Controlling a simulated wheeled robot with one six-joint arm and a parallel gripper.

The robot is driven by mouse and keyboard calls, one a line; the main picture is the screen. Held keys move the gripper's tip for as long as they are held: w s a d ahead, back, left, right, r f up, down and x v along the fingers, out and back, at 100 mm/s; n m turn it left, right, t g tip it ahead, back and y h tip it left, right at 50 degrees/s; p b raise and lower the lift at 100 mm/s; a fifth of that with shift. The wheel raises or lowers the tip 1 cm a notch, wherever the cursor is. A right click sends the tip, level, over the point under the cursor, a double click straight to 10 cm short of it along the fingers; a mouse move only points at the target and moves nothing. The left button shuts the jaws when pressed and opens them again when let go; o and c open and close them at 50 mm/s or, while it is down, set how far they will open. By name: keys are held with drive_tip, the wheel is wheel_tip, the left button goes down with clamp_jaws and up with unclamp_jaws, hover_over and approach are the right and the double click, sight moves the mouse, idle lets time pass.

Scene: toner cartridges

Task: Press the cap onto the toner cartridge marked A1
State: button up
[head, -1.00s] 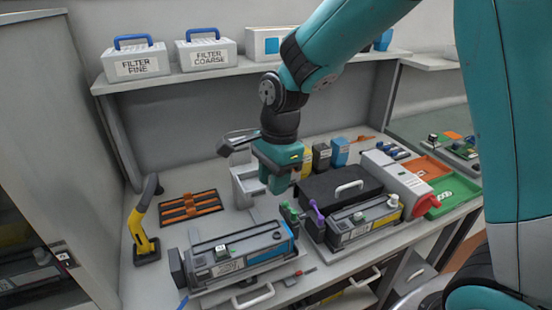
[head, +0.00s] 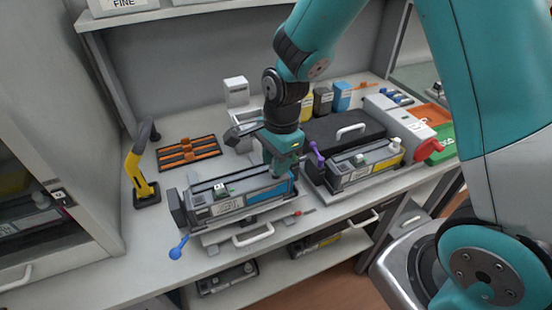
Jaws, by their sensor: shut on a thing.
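The left toner cartridge (head: 232,205) is a long dark grey unit with a blue label (head: 268,190) and a small green-and-white piece on top. Another cartridge (head: 362,170) with a yellow label lies to its right. Their small markings are too blurred to read, so I cannot tell which is A1. My teal gripper (head: 278,174) points down at the right end of the left cartridge, close above or touching it; I cannot tell which. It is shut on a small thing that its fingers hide. I cannot make out the cap separately.
A purple lever (head: 316,153) stands just right of my gripper. A blue lever (head: 178,248) sticks out at the front left. A black case (head: 345,130) lies behind the right cartridge. A yellow hand tool (head: 140,170) and an orange-and-black rack (head: 187,152) stand at the left.

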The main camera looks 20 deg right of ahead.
drive_tip(key=shift+r, duration=0.1)
idle(0.3)
drive_tip(key=shift+f, duration=0.4)
drive_tip(key=shift+f, duration=0.5)
idle(0.7)
drive_tip(key=o, duration=1.3)
drive_tip(key=shift+r+p, duration=3.05)
drive_tip(key=shift+r, duration=0.45)
